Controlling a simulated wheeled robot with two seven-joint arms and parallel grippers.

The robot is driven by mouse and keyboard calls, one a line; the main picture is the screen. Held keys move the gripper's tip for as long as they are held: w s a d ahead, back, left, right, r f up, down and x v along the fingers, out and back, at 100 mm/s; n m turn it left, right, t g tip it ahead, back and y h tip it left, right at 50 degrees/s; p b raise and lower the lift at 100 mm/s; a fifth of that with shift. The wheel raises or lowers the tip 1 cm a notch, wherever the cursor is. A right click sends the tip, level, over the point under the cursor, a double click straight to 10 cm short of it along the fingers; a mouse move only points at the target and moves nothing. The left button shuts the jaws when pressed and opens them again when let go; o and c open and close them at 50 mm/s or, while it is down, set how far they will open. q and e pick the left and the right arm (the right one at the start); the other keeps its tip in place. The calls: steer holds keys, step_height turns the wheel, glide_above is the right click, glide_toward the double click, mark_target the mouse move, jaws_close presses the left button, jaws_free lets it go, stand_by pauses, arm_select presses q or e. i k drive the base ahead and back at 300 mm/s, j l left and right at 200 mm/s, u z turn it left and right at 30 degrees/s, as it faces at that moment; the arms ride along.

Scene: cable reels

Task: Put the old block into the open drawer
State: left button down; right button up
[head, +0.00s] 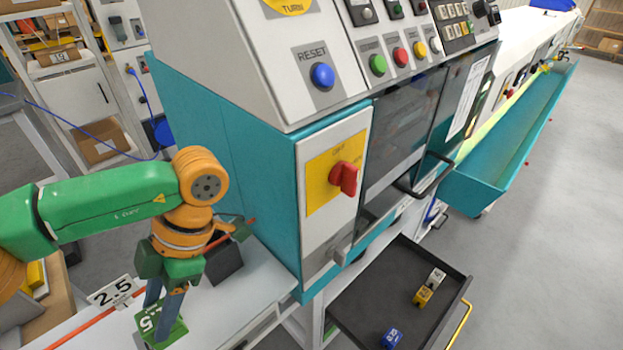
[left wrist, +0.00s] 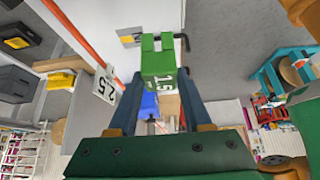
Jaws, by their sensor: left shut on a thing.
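My left gripper (head: 163,300) is shut on a green block (head: 165,330) with white "1.5" markings, at the lower left of the head view, by the white bench. In the left wrist view the green block (left wrist: 159,62) sits between the two fingers. The open drawer (head: 350,308), a dark shallow tray with a yellow handle, juts out below the machine, to the right of my gripper. My right gripper is not in view.
The teal and white machine cabinet (head: 225,130), with a red switch (head: 344,178), stands between my arm and the back right. A dark box (head: 224,262) and a "2.5" sign (head: 112,290) are near my gripper. The drawer's left part is clear.

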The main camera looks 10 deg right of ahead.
mark_target(397, 309)
steer(key=k+l, duration=0.1)
steer(key=l, duration=0.5)
steer(key=k+l, duration=0.1)
steer(key=l, duration=0.5)
steer(key=i+l, duration=0.15)
steer(key=l, duration=0.25)
steer(key=i+l, duration=0.2)
steer(key=l, duration=0.2)
steer(key=i+l+z, duration=0.1)
steer(key=l, duration=0.3)
